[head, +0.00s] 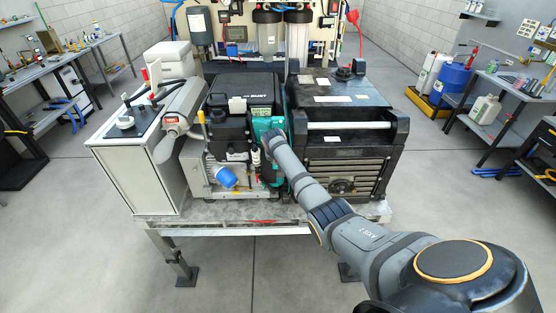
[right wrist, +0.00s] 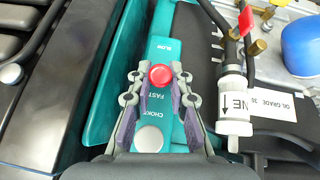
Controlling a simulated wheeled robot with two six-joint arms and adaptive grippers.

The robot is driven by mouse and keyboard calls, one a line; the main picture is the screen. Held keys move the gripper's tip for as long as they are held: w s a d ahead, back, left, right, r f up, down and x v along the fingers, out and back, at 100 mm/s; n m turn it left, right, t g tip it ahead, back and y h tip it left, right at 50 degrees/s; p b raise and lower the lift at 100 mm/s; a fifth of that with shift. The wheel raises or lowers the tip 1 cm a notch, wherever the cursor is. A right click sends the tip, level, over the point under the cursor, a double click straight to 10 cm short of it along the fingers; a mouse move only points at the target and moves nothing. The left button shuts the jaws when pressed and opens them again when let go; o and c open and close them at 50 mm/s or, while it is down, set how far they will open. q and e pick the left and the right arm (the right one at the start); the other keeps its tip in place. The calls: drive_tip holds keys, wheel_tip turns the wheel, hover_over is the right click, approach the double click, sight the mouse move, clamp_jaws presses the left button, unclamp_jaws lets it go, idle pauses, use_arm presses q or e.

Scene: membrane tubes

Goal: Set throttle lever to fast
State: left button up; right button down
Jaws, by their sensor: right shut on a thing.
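The throttle lever shows in the right wrist view as a red round knob (right wrist: 160,75) on a teal panel (right wrist: 165,28). The panel is marked SLOW, FAST and CHOKE. The knob stands between the SLOW and FAST words, close beside FAST. My right gripper (right wrist: 160,78) is shut on the red knob, with a fingertip on each side. A silver round knob (right wrist: 149,139) sits beside CHOKE, between the lower parts of the fingers. In the head view my right arm reaches to the teal engine part (head: 264,125) and hides the knob. My left gripper is not in view.
A white capped filter (right wrist: 233,100) with hoses stands close right of the fingers, and a blue canister (right wrist: 301,48) is beyond it. A black ribbed unit (head: 345,165) stands right of the engine. A grey cabinet (head: 150,180) stands at left.

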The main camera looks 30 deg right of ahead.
drive_tip(key=c, duration=1.2)
unclamp_jaws()
drive_tip(key=shift+r, duration=0.1)
drive_tip(key=v, duration=1.1)
drive_tip(key=shift+s+r, duration=0.25)
drive_tip(key=shift+a, duration=0.15)
